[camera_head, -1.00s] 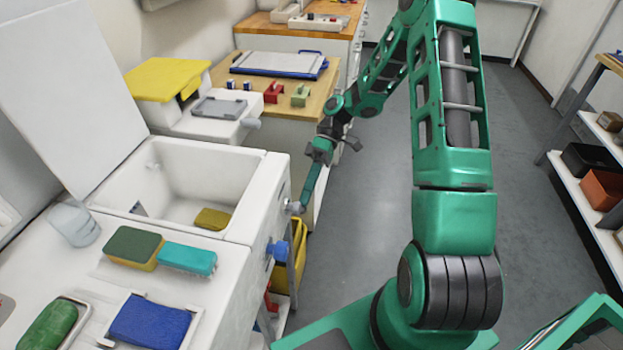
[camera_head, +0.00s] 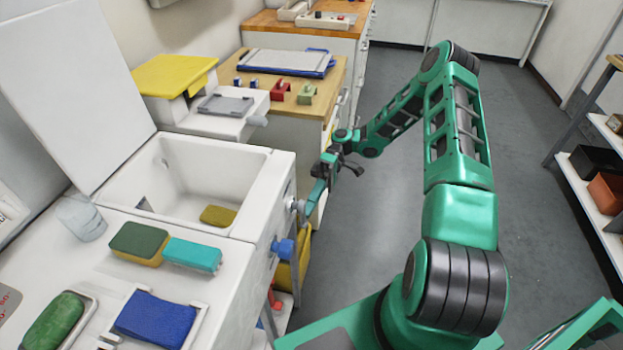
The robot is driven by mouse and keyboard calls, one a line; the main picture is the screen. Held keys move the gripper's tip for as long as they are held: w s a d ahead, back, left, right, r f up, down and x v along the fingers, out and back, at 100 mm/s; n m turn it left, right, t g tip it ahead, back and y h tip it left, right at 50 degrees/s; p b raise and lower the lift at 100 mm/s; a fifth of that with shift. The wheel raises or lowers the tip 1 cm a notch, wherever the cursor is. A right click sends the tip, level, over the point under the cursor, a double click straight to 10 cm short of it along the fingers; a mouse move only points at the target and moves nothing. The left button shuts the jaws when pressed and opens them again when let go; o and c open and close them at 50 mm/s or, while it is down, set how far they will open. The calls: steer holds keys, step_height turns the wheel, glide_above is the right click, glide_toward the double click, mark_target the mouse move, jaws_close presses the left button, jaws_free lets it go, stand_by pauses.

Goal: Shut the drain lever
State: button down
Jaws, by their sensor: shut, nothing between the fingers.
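The white basin (camera_head: 256,209) has a small grey round fitting (camera_head: 293,203) on its right-hand front face. A blue fitting (camera_head: 283,248) sticks out lower on the same face. Either may belong to the drain lever; its handle and angle are too small to tell. My gripper (camera_head: 308,208) is shut and empty. It points down along the front of the basin, close to the right of the grey fitting and above the blue one. I cannot tell whether it touches the grey fitting.
A yellow container (camera_head: 296,262) stands below the blue fitting. A green-and-yellow sponge (camera_head: 139,243) and a teal block (camera_head: 192,254) lie on the near counter. A wooden-topped cabinet (camera_head: 300,112) stands behind my wrist. The floor (camera_head: 384,221) to the right is open.

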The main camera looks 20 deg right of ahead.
steer(key=shift+s+a+f, duration=0.25)
steer(key=shift+s+f, duration=0.05)
steer(key=shift+f, duration=0.05)
steer(key=shift+s+a, duration=0.1)
stand_by(0.5)
steer(key=f+v, duration=0.3)
steer(key=v, duration=1.1)
steer(key=shift+w+d, duration=0.25)
steer(key=shift+w, duration=0.1)
steer(key=shift+f, duration=0.1)
